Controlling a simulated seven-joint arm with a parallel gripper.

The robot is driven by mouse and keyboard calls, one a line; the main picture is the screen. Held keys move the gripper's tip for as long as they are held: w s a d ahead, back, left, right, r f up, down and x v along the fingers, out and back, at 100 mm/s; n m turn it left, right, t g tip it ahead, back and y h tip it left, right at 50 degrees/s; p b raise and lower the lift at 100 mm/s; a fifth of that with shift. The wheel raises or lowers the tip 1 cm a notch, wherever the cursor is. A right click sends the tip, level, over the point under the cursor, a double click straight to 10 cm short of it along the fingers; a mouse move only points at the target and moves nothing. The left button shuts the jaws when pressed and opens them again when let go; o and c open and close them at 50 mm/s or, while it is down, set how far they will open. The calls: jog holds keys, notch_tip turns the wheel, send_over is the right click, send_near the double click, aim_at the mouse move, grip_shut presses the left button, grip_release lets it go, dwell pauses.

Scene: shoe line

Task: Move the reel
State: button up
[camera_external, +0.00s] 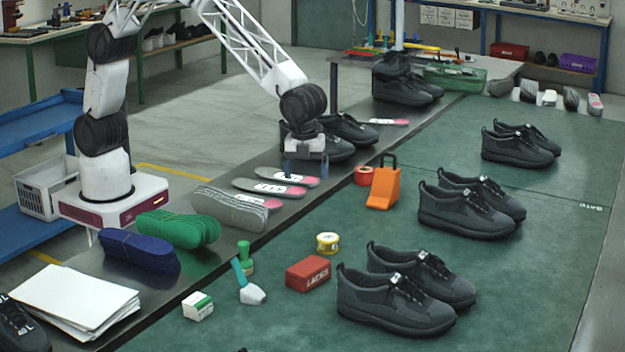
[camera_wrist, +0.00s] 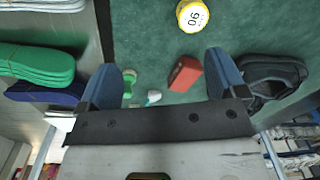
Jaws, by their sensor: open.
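A yellow reel (camera_external: 327,242) with a pale label on top lies flat on the green mat (camera_external: 480,300), behind the red box. My gripper (camera_external: 306,170) is open and empty, above the dark strip near the insoles. It is apart from the yellow reel, which lies nearer the camera. In the wrist view its blue fingers (camera_wrist: 162,62) are spread wide.
An orange holder (camera_external: 383,188) stands behind. Pairs of dark shoes (camera_external: 470,210) line the right; the mat between is clear.

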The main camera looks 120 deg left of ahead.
aim_at(328, 237)
jog(key=w+f, duration=0.2)
jog(key=f, duration=0.1)
jog(key=w+f+m, duration=0.1)
jog(key=w+f, duration=0.1)
jog(key=f, duration=0.2)
jog(key=w+d+f+m, duration=0.1)
jog(key=w+f, duration=0.2)
jog(key=shift+w+d+f, duration=0.1)
jog(key=shift+f, duration=0.05)
jog(key=shift+f, duration=0.1)
jog(key=shift+f, duration=3.8)
jog(key=shift+c, duration=0.3)
jog(key=c, duration=0.9)
